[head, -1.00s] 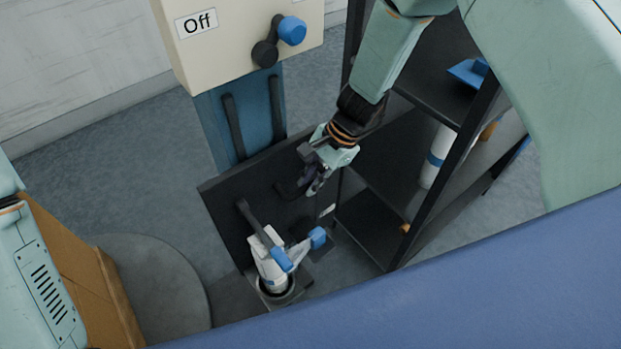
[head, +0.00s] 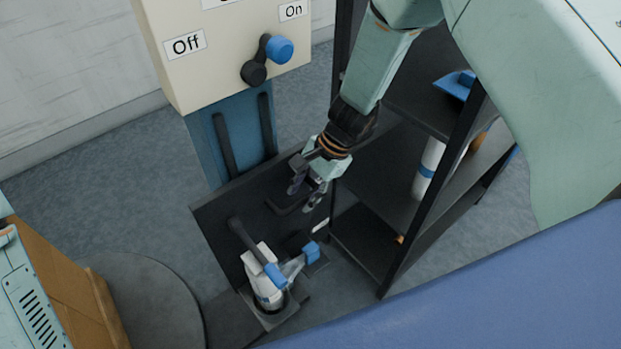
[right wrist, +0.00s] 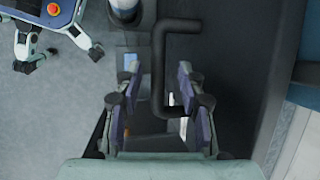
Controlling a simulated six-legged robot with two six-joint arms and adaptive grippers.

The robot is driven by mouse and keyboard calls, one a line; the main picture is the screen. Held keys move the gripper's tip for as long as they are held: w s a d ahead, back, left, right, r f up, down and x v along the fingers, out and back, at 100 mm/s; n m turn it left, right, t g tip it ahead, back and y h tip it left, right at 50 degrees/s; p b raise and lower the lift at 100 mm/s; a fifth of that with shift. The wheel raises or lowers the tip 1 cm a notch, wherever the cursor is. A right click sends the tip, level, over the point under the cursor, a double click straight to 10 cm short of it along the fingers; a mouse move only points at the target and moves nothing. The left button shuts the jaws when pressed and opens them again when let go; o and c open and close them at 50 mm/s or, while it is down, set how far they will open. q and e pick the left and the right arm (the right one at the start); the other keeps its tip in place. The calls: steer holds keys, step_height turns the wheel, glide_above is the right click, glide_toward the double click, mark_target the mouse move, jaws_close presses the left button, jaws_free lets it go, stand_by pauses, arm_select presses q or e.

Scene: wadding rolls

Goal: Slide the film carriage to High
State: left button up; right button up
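The film carriage seems to be the white and grey unit with blue ends (head: 265,283) low on the dark panel; I cannot be sure of its name. A black bent handle (head: 284,207) stands out from the panel near my right gripper (head: 305,192). In the right wrist view the handle (right wrist: 166,62) runs between the two spread fingers of the right gripper (right wrist: 158,78). The gripper is open, and no contact with the handle is clear. A small white label (head: 320,226) is on the panel, too small to read. My left gripper is out of view.
A blue column (head: 232,135) carries a cream box with Off (head: 186,44) and On labels and a blue-knobbed lever (head: 279,49). A dark shelf rack (head: 388,185) with a white roll stands close on the right. A brown box (head: 72,275) is at lower left.

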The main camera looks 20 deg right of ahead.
steer(key=v, duration=1.1)
steer(key=shift+r, duration=0.25)
steer(key=shift+d, duration=0.1)
steer(key=s+d+f+n+t+h, duration=0.3)
steer(key=s+d+f+n+h, duration=0.25)
steer(key=f+n, duration=0.4)
steer(key=s+a+f+n+g, duration=0.1)
steer(key=s+f, duration=0.2)
steer(key=s, duration=0.5)
steer(key=s+f+n+g+b, duration=0.1)
steer(key=s+f, duration=0.3)
steer(key=s, duration=0.4)
steer(key=s+a+f+n+g, duration=0.1)
steer(key=s+f, duration=0.2)
steer(key=s, duration=0.6)
steer(key=shift+a+f+y, duration=0.2)
steer(key=shift+a+y, duration=0.1)
steer(key=shift+y, duration=0.05)
